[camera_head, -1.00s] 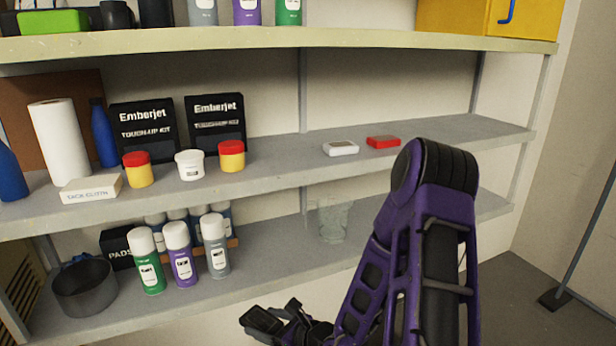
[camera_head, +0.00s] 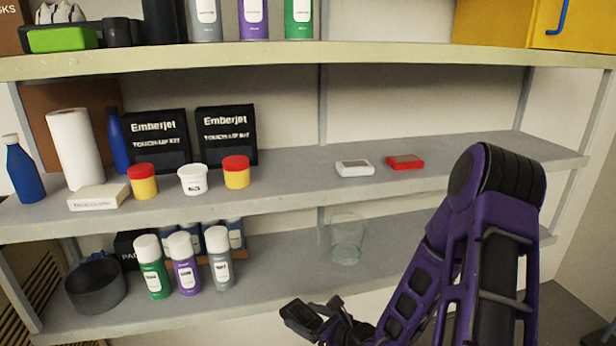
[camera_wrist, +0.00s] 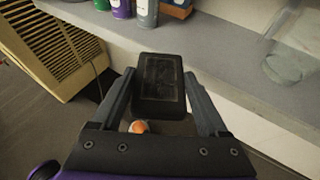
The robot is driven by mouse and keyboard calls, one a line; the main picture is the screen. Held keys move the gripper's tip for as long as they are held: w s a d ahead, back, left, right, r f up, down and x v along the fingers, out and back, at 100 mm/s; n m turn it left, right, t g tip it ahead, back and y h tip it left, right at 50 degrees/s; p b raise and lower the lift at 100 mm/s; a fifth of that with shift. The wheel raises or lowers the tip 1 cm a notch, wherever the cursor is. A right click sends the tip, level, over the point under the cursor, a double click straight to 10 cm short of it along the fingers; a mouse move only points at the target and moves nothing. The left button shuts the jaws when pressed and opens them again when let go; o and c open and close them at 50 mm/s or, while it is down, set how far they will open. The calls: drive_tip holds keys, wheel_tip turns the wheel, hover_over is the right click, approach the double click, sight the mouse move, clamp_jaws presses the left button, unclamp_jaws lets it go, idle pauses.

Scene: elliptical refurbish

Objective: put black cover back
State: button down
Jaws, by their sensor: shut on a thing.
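My gripper (camera_wrist: 160,98) is shut on a black cover (camera_wrist: 160,82), a dark rectangular piece with rounded corners held between the two fingers in the wrist view. In the head view the black cover (camera_head: 301,318) shows at the lower middle, in front of the bottom shelf, with part of my gripper (camera_head: 335,325) beside it. An orange and white round thing (camera_wrist: 138,127) shows just below the cover, between the fingers; I cannot tell what it is.
The bottom shelf (camera_head: 285,270) holds spray cans (camera_head: 184,263), a dark round pan (camera_head: 96,286) and a clear glass (camera_head: 347,240). The middle shelf (camera_head: 290,180) holds two black Emberjet boxes (camera_head: 226,142), tubs, a white device (camera_head: 354,168) and a red device (camera_head: 405,162). A yellow cabinet (camera_head: 500,22) stands upper right.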

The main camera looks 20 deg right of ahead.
drive_tip(key=shift+r+b, duration=0.25)
drive_tip(key=shift+b, duration=0.05)
drive_tip(key=shift+r, duration=0.15)
